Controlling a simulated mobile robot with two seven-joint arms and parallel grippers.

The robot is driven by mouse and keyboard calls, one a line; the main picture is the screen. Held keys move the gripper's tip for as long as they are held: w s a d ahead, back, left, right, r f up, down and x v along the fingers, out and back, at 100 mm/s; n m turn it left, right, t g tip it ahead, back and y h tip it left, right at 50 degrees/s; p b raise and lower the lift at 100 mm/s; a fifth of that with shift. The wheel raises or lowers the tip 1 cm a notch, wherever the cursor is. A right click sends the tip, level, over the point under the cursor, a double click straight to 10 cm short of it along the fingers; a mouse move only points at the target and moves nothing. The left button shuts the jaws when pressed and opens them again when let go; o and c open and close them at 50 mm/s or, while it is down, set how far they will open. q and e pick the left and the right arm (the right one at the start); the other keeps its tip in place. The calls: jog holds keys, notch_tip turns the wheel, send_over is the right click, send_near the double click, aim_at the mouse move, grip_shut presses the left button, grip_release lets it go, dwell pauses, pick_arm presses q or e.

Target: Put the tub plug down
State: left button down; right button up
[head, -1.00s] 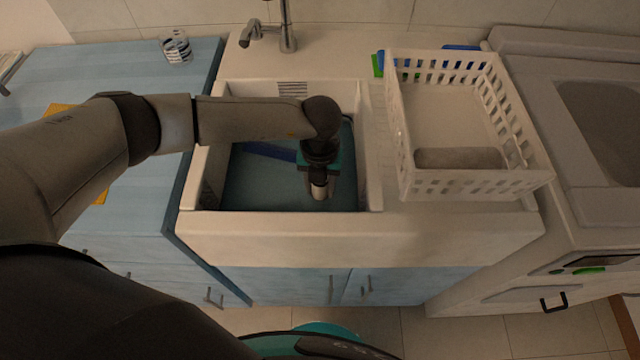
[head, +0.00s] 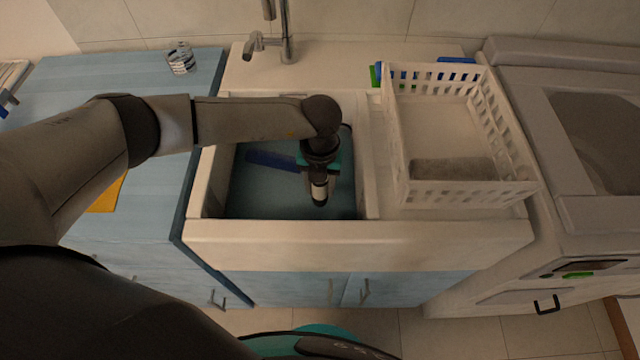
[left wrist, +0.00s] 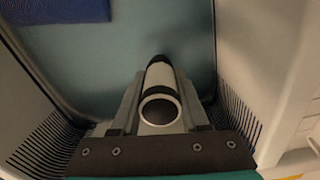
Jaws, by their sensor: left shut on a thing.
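The tub plug (head: 319,192) is a small white cylinder with black bands. My left gripper (head: 320,186) reaches down into the sink (head: 300,230) and is shut on it. In the left wrist view the plug (left wrist: 160,76) sits between the fingers of the left gripper (left wrist: 158,112), with its hollow round end facing the camera. The blue-green sink floor lies beyond it. I cannot tell whether the plug touches the floor. My right gripper is not in view.
A dark blue flat object (head: 272,160) lies in the sink, also in the left wrist view (left wrist: 55,10). A white basket (head: 468,195) holding a grey roll (head: 452,169) stands right of the sink. The faucet (head: 287,45) is behind; a glass (head: 181,58) stands on the left counter.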

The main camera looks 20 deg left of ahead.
pick_arm(q)
jog(key=shift+r, duration=0.4)
